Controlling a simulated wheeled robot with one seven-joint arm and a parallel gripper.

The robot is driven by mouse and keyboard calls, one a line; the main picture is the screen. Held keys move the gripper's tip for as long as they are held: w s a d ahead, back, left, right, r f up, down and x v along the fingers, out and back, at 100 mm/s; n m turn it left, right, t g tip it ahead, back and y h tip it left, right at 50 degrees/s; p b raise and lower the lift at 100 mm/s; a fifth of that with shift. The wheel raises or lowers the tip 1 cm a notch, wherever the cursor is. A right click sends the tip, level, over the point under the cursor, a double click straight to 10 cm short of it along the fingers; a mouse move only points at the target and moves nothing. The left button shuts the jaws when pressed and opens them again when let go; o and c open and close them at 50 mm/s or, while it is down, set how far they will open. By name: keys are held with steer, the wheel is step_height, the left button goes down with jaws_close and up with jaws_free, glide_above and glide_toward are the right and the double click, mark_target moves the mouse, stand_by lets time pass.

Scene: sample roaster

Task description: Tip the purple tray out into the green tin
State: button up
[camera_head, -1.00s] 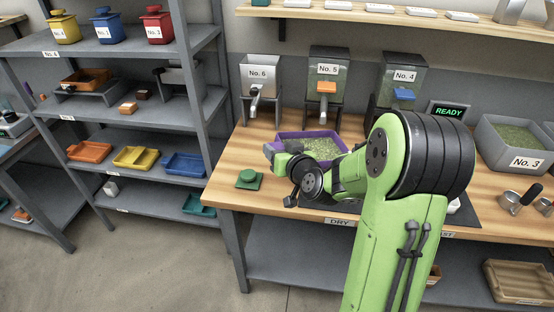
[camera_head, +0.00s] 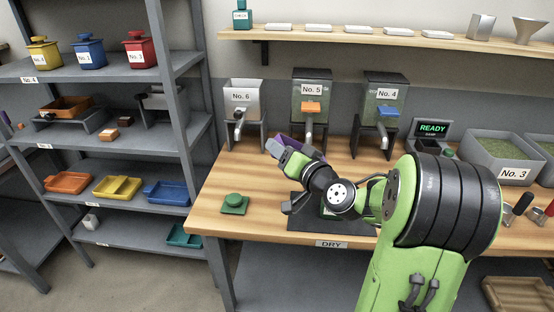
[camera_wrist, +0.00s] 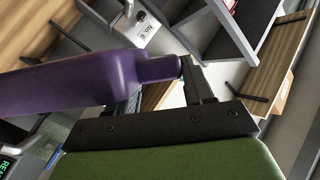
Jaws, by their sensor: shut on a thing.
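The purple tray (camera_head: 285,139) is off the table and mostly hidden behind my gripper (camera_head: 276,149) in the head view. In the wrist view the tray (camera_wrist: 65,82) spans the left side, and my gripper (camera_wrist: 165,82) is shut on its short handle. The tray's inside is not visible, so I cannot tell what it holds. What seems to be the green tin (camera_head: 327,211) stands on the dark mat, mostly hidden behind my wrist; only bits of green and white show. A green lid with a knob (camera_head: 234,203) lies on the table to the left.
Hoppers No. 6 (camera_head: 242,101), No. 5 (camera_head: 311,98) and No. 4 (camera_head: 385,99) stand along the table's back. Bin No. 3 (camera_head: 499,159) is at the right. A grey shelf rack (camera_head: 190,95) stands left. The table's front left is clear around the lid.

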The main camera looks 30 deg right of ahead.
steer(key=shift+s+d+r+m+t, duration=0.3)
steer(key=shift+d+r+m, duration=0.1)
steer(key=shift+d+r, duration=0.2)
steer(key=shift+s+d+r+m+t, duration=0.25)
steer(key=shift+d+r+m, duration=0.2)
steer(key=shift+r, duration=0.2)
steer(key=s+d+m+t+h+b, duration=0.2)
steer(key=s+d+m+h+b, duration=0.2)
steer(key=d+m, duration=0.4)
steer(key=s+d+m+t+h+b, duration=0.2)
steer(key=s+d+m, duration=0.4)
steer(key=d+m, duration=0.3)
steer(key=d+h+b, duration=0.1)
steer(key=d+h, duration=0.1)
steer(key=d, duration=0.1)
steer(key=shift+s+d+b, duration=0.3)
steer(key=shift+s+b, duration=0.1)
steer(key=shift+f+t, duration=0.1)
steer(key=shift+t, duration=0.15)
stand_by(0.9)
